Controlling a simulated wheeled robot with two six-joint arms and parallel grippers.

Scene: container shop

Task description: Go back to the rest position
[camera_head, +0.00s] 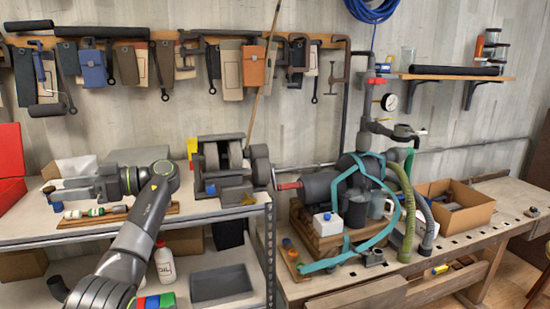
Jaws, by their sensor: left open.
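My left arm rises from the bottom left of the head view. Its gripper (62,190) points left over the top of the metal shelf unit (240,203). The jaws stand apart and I see nothing held between them. A wooden strip with small green, white and red items (95,212) lies just below the gripper in the picture. I cannot tell the exact height of the gripper above the shelf. My right gripper is not in view.
A bench grinder (225,165) stands right of my wrist. A red box (10,165) is at the far left. A pump with teal and green hoses (365,195) and a cardboard box (455,207) stand on the right workbench (490,225). A white bottle (165,262) is on the lower shelf.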

